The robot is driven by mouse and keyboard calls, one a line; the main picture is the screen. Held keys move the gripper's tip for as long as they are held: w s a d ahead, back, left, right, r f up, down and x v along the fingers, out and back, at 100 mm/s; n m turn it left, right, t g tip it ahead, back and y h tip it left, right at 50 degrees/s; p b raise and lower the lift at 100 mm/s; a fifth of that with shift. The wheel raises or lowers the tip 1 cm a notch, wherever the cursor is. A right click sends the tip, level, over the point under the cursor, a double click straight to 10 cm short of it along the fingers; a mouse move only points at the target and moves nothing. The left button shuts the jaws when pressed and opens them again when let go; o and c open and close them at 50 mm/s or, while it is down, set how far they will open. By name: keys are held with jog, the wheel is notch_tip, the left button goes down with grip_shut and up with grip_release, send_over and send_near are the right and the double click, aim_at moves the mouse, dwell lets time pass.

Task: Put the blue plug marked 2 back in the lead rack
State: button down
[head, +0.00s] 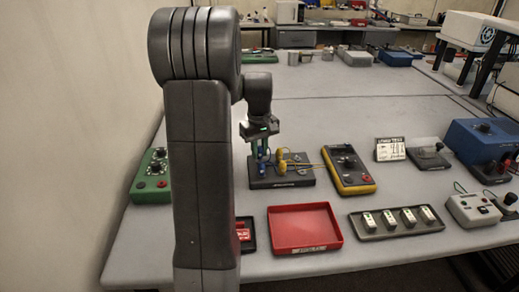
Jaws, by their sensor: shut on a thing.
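My gripper (262,146) points down over the left part of the dark lead rack (296,183). It is shut on a blue plug (262,158), which stands upright at or just above the rack. I cannot tell whether the plug is seated, and its number is too small to read. Yellow plugs (282,160) stand in the rack just right of the gripper, with thin yellow leads. My arm hides the area left of the rack.
A yellow-edged meter (348,170) stands right of the rack. A red tray (304,229) and a grey tray with several white blocks (373,234) lie in front. A green box (151,178) is at the left. The table behind the rack is clear.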

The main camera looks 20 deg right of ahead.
aim_at(260, 146)
jog(key=shift+f+b, duration=0.3)
jog(key=shift+f, duration=0.3)
jog(key=c, duration=1.2)
grip_release()
notch_tip(260, 146, up, 14)
jog(key=shift+f, duration=0.15)
notch_tip(260, 146, down, 14)
jog(key=shift+r, duration=0.1)
jog(key=shift+r, duration=0.1)
